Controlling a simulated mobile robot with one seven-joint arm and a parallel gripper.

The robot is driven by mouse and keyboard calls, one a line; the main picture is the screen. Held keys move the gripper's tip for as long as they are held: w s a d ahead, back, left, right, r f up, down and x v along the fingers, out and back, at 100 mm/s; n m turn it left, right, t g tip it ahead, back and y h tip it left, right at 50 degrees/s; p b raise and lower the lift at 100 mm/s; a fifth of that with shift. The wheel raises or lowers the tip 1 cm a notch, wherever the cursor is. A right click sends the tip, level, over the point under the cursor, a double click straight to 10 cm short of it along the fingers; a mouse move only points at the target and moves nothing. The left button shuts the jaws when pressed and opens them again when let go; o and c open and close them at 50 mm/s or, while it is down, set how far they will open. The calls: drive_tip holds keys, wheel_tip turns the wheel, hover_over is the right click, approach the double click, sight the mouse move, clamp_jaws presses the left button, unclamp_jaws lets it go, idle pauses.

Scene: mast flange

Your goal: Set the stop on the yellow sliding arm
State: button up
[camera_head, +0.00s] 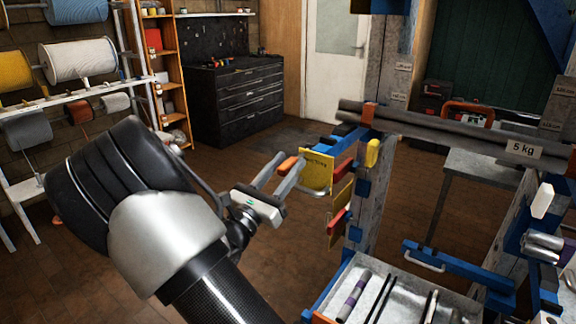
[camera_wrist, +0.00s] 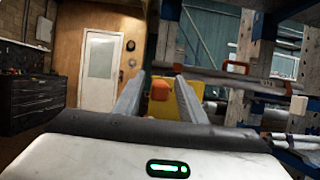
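A yellow plate with dark lettering (camera_head: 318,168) hangs on a blue bar (camera_head: 343,143) that juts left from the wooden post. It shows behind my fingers in the wrist view (camera_wrist: 190,88). An orange block (camera_head: 287,166) sits at the plate's left end, and in the wrist view it lies between my two fingers (camera_wrist: 160,91). My gripper (camera_head: 291,161) is open, with the fingers on either side of the orange block and gaps visible on both sides. Whether the fingers touch the plate, I cannot tell. I cannot make out which part is the stop.
A grey pipe (camera_head: 440,128) labelled 5 kg crosses between the wooden posts (camera_head: 384,190). A yellow knob (camera_head: 371,153) and red-ended pieces (camera_head: 339,222) stick out from the near post. A tray with rods (camera_head: 398,298) lies below. Open brick floor (camera_head: 270,250) lies left of it.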

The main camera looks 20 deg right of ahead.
drive_tip(key=shift+w+d+r, duration=0.2)
drive_tip(key=shift+w+d, duration=0.05)
drive_tip(key=shift+d, duration=0.1)
drive_tip(key=shift+c, duration=0.3)
clamp_jaws()
